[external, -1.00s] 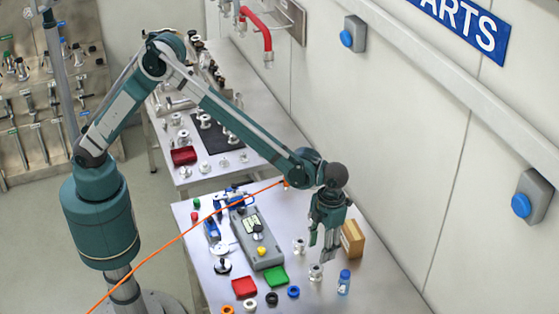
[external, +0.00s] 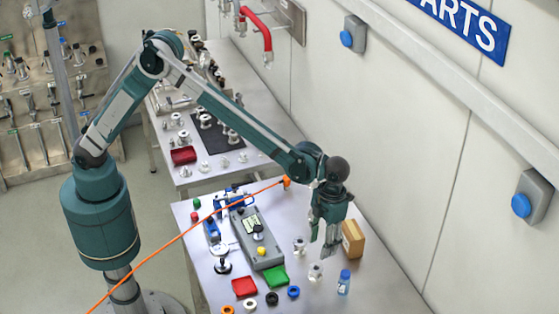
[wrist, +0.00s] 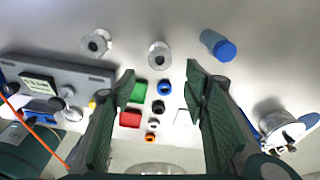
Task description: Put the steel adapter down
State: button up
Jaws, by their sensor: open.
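Two small steel flanged pieces stand on the near bench (external: 215,275); I cannot tell for certain which is the steel adapter. One steel piece (external: 316,271) is in front of the gripper, and in the wrist view it (wrist: 160,55) lies just beyond the gap between the fingertips. The other steel piece (external: 299,244) is further back, and it shows at the upper left of the wrist view (wrist: 97,42). My gripper (external: 331,250) points down over the bench. In the wrist view its fingers (wrist: 160,72) are wide apart with nothing held between them.
A blue-capped bottle (external: 343,283) stands right of the front steel piece. A cardboard box (external: 353,239) is close behind the gripper. Red (external: 245,287) and green (external: 276,276) trays, several coloured rings and a grey instrument box (external: 257,240) lie to the left. An orange cable crosses the bench.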

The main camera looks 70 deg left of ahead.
jog(key=shift+a+r, duration=0.1)
jog(key=s+a+r+n+t, duration=0.1)
jog(key=a+r+n, duration=0.5)
jog(key=a, duration=0.5)
jog(key=s+a+r+n+t+h, duration=0.1)
jog(key=a+r+n, duration=0.3)
jog(key=a+r, duration=0.5)
jog(key=s+a+r+n+t, duration=0.15)
jog(key=a+r+n, duration=0.35)
jog(key=a, duration=0.8)
jog(key=s+a+n+t, duration=0.2)
jog(key=s+a+n, duration=0.7)
jog(key=a, duration=0.5)
jog(key=s+a+f+n+t+y, duration=0.1)
jog(key=s+a+n+t, duration=0.2)
jog(key=s+a+n, duration=0.6)
jog(key=s+a, duration=0.5)
jog(key=shift+a+n, duration=0.25)
jog(key=shift+n, duration=0.15)
